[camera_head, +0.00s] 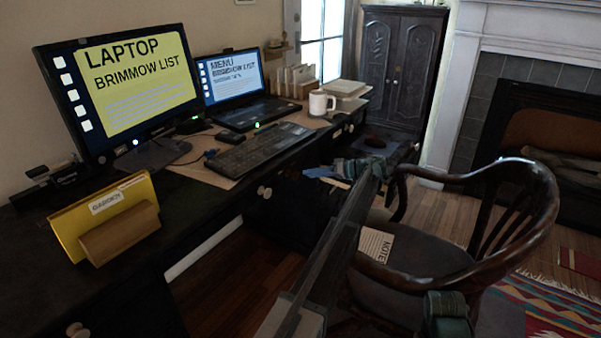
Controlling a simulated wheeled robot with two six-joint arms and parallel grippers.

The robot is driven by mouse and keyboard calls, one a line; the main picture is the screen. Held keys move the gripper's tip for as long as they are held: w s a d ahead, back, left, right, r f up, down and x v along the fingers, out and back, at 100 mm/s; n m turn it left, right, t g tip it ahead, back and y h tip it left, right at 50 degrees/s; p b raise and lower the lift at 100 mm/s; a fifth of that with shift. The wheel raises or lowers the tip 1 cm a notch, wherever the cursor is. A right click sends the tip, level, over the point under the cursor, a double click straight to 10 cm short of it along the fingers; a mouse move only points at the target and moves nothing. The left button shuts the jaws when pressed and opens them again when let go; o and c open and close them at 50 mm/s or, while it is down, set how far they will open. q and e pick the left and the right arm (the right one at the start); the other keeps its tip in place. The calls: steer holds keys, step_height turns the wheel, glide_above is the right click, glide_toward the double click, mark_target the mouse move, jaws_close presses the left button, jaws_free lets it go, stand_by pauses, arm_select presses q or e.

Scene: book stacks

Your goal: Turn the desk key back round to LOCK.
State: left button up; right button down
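The dark desk (40,228) runs from the lower left to the back middle, with pale round drawer knobs (264,191) on its front. I cannot make out the key or any LOCK marking; they are too small, dark or hidden. My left gripper (322,172) is at the end of a long grey arm rising from the bottom middle. It is in front of the desk's right part, with bluish fingertips pointing left. Whether its fingers are apart or hold anything is unclear. A dark teal part of mine (447,312), perhaps the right gripper, shows at the bottom right over the chair.
A wooden armchair (520,180) with a notebook (375,245) on its seat stands close right of my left arm. A monitor (125,85), laptop (232,80), keyboard (258,150), white mug (321,102) and yellow folder (100,212) occupy the desk. Wooden floor shows below.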

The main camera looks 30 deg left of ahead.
arm_select(q)
steer(key=p+v, duration=0.1)
steer(key=v, duration=0.6)
steer(key=shift+s, duration=0.1)
